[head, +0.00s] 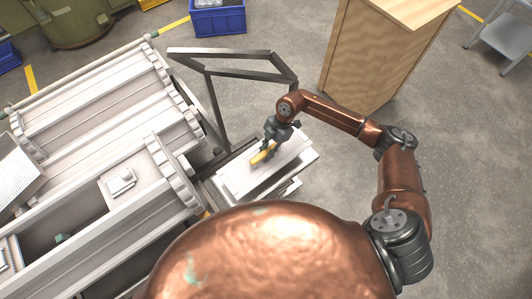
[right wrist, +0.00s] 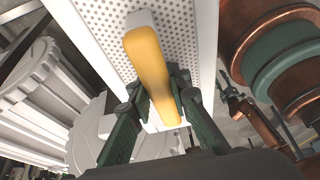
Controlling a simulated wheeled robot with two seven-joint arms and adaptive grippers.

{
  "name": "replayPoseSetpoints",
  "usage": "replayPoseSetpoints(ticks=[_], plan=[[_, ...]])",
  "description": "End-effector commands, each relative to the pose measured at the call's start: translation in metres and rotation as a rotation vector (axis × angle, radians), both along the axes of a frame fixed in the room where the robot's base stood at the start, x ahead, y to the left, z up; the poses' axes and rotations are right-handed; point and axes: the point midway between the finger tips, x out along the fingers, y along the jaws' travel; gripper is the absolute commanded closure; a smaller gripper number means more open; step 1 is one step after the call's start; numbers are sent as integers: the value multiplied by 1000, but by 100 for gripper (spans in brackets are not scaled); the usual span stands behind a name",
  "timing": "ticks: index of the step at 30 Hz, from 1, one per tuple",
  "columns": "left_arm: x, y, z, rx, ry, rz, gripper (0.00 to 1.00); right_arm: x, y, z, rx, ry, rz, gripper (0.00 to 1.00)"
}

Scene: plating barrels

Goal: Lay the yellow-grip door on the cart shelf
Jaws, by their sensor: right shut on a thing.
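The yellow-grip door (head: 238,180) is a pale flat panel with a yellow bar grip (head: 263,153). My right gripper (head: 268,146) is shut on that grip. In the right wrist view the dark green fingers (right wrist: 158,112) close on the yellow grip (right wrist: 150,70), with the door's perforated white panel (right wrist: 178,30) behind it. In the head view the door lies over the cart (head: 205,190) and hides most of its shelf. Pale edges show under the door, at its right and front. I cannot tell whether the door touches the shelf. My left gripper is not seen.
Large pale plating barrels (head: 95,100) stand left of the cart, close to it. A dark metal frame (head: 235,52) rises behind the cart. A wooden cabinet (head: 375,50) stands at the back right. A blue crate (head: 218,20) is at the back.

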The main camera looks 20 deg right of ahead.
Motion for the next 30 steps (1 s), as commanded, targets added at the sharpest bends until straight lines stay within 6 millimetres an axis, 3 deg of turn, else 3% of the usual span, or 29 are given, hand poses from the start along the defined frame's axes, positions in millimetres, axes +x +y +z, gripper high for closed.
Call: replayPoseSetpoints(ticks=[8,27,30], plan=[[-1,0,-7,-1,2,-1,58,1,1,-8,1,1,-26,100],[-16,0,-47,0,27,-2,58,0,1,-54,0,2,-23,100],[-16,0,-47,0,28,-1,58,0,1,-59,0,2,-23,100]])
